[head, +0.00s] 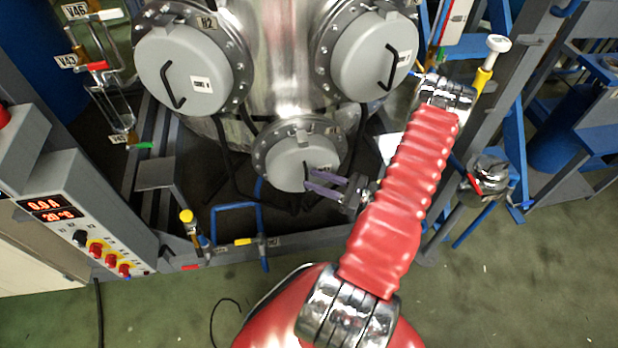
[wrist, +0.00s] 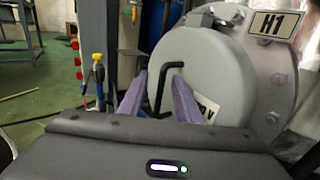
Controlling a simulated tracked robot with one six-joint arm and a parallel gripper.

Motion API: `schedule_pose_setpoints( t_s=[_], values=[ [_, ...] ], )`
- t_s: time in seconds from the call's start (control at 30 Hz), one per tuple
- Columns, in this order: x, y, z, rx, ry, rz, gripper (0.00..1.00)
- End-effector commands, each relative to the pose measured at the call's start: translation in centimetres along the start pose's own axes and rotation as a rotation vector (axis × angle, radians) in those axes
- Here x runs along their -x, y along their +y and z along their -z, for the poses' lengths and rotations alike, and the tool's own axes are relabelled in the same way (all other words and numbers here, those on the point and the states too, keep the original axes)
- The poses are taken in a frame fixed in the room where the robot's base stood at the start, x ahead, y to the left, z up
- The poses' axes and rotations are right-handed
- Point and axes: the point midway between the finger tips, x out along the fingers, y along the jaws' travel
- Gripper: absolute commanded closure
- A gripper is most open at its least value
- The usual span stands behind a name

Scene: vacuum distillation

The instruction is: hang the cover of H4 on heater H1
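A round grey cover (head: 296,162) with a black bar handle sits at the lower middle flange of the steel vessel. The wrist view shows this cover (wrist: 205,75) at the flange labelled H1 (wrist: 270,60). Its white label is partly hidden by a finger, so I cannot read it. My gripper (head: 309,179) is at the cover's front, its purple fingers apart. In the wrist view my gripper (wrist: 160,82) has the black handle (wrist: 157,92) between its fingers, with gaps visible on both sides. Whether the cover hangs fully on the flange is hard to tell.
Grey covers with black handles sit on the upper left flange, labelled H2 (head: 208,22), and on the upper right flange (head: 374,60). A control panel (head: 75,215) stands at left. Blue pipes (head: 237,207) and a yellow-handled valve (head: 187,216) lie below left of the cover.

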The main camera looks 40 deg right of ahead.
Motion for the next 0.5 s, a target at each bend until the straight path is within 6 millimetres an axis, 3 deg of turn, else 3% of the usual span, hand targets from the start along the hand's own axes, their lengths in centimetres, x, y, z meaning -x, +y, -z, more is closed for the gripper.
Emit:
schedule_pose_setpoints(
  t_s=[0.5],
  values=[
    [7.4, 0.0, 0.0, 0.001, -0.001, 0.004, 0.69]
  ],
)
